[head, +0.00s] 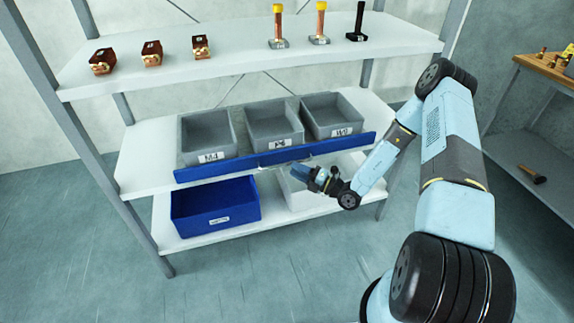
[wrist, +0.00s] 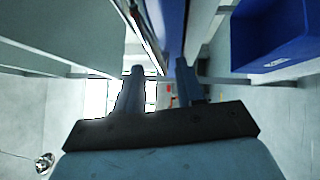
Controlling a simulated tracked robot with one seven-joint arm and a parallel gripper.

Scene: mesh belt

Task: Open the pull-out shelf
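The pull-out shelf has a long blue front (head: 245,161) and sits at the middle level of a rack in the head view. It carries three grey bins (head: 208,137). A thin pale strip, perhaps its handle, shows along the lower middle of the front, partly hidden by my gripper. My gripper (head: 309,174) is at the front's lower edge, right of its middle. In the wrist view my gripper (wrist: 159,68) has its two fingers apart, with the blue front (wrist: 172,25) and a pale strip running between them. I cannot tell whether the fingers touch either.
A blue bin (head: 215,207) and a white bin (head: 303,190) stand on the rack's bottom shelf (head: 240,232). The top shelf (head: 240,58) holds several small parts. A wooden-topped bench (head: 545,68) stands at the right. The floor before the rack is clear.

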